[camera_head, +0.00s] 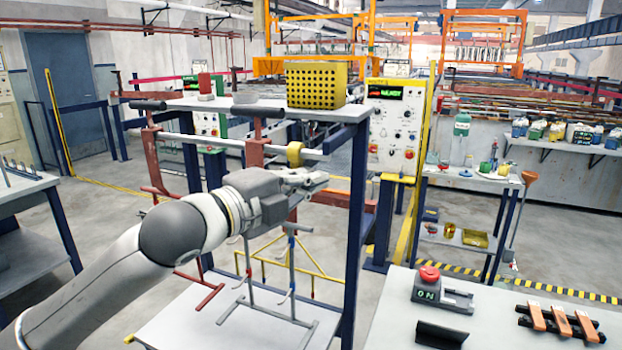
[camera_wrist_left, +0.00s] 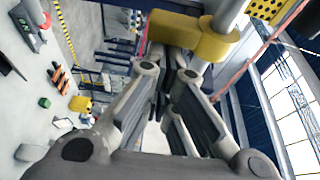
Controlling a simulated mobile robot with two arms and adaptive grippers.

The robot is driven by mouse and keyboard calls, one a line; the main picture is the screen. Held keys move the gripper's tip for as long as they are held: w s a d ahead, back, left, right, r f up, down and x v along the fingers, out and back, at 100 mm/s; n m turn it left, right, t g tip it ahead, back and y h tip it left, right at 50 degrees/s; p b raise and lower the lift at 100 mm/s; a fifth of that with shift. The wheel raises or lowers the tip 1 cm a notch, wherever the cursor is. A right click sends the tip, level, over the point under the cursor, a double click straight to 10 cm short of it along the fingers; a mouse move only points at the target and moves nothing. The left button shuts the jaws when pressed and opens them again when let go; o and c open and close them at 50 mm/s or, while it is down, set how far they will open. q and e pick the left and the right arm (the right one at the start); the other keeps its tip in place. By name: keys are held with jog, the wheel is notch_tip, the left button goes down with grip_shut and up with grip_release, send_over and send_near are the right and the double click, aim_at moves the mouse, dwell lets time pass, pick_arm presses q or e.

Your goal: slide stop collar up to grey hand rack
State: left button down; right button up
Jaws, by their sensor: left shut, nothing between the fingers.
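The yellow stop collar (camera_head: 295,154) sits on the pale horizontal bar (camera_head: 222,146). In the left wrist view the collar (camera_wrist_left: 190,38) is just beyond my fingertips, with the bar passing through it. My left gripper (camera_head: 318,180) is shut and empty, a little below and right of the collar; I cannot tell whether it touches it. It also shows in the left wrist view (camera_wrist_left: 168,72). A grey rack (camera_head: 291,270) with upright posts shows below my gripper; its upper part is partly hidden by my arm. My right gripper is out of view.
Red racks (camera_head: 256,143) with black handles are at the bar, left of the collar. A yellow perforated box (camera_head: 316,85) stands on the shelf above. A blue frame post (camera_head: 355,230) is right of my gripper. A table with a red button box (camera_head: 441,290) is at front right.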

pick_arm(q)
jog(key=a+p, duration=0.1)
jog(key=a, duration=0.1)
jog(key=w+a+p, duration=0.1)
jog(key=a, duration=0.1)
jog(key=shift+w, duration=0.15)
jog(key=shift+d, duration=0.1)
